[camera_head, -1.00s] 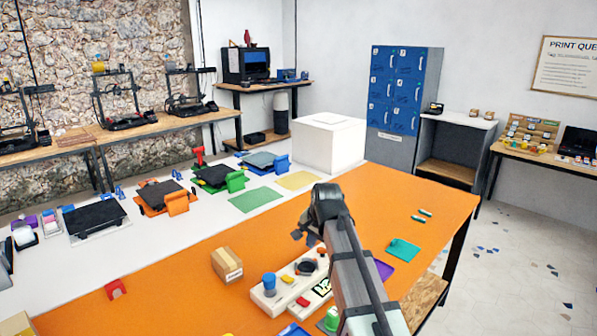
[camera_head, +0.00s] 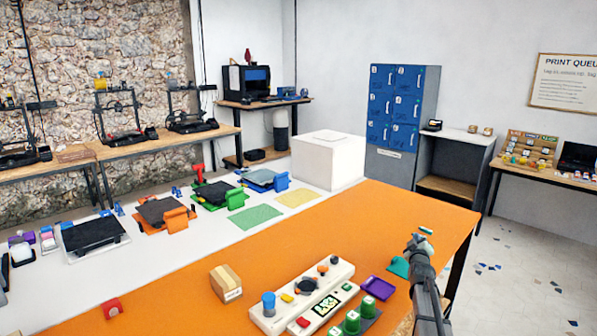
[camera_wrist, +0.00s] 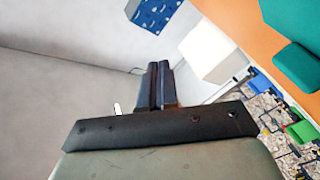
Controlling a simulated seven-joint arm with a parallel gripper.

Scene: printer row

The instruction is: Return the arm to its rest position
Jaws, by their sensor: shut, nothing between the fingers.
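My arm reaches up from the bottom right of the head view, over the right end of the orange table (camera_head: 330,225). My gripper shows in the wrist view (camera_wrist: 161,85), its two dark fingers together with nothing between them. In the head view the fingers themselves are hard to make out. The arm covers part of a teal piece (camera_head: 399,267) on the table. The wrist view is tilted and shows pale wall, the blue lockers (camera_wrist: 152,12) and the white box (camera_wrist: 210,50).
A white control panel (camera_head: 270,318) with knobs and buttons, a purple tray (camera_head: 378,288), green-topped pieces (camera_head: 368,309) and a cardboard box (camera_head: 226,284) stand on the orange table. The white box (camera_head: 328,165) is farther back. The table's middle is clear.

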